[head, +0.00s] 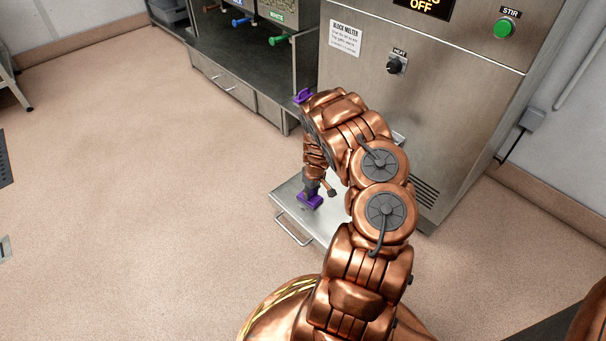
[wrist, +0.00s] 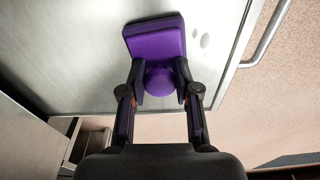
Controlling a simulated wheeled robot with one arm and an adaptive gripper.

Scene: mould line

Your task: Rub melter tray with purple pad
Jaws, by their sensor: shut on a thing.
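The purple pad (head: 311,201) is a flat block with a round knob, and my gripper (head: 318,188) is shut on the knob. In the wrist view the pad (wrist: 156,40) lies flat side toward the metal tray (wrist: 85,60), and my gripper's fingers (wrist: 160,82) close on the knob from both sides. The melter tray (head: 291,207) is pulled out low at the front of the block melter (head: 440,110). The pad is at or just above the tray surface; contact is hard to tell. A few small pale spots (wrist: 205,40) show on the tray beside the pad.
The tray has a bar handle (head: 293,231) on its outer edge. The melter has a heat knob (head: 395,65) and a green stir button (head: 504,28). A counter with coloured taps (head: 260,30) stands at the back left. The floor (head: 130,200) on the left is clear.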

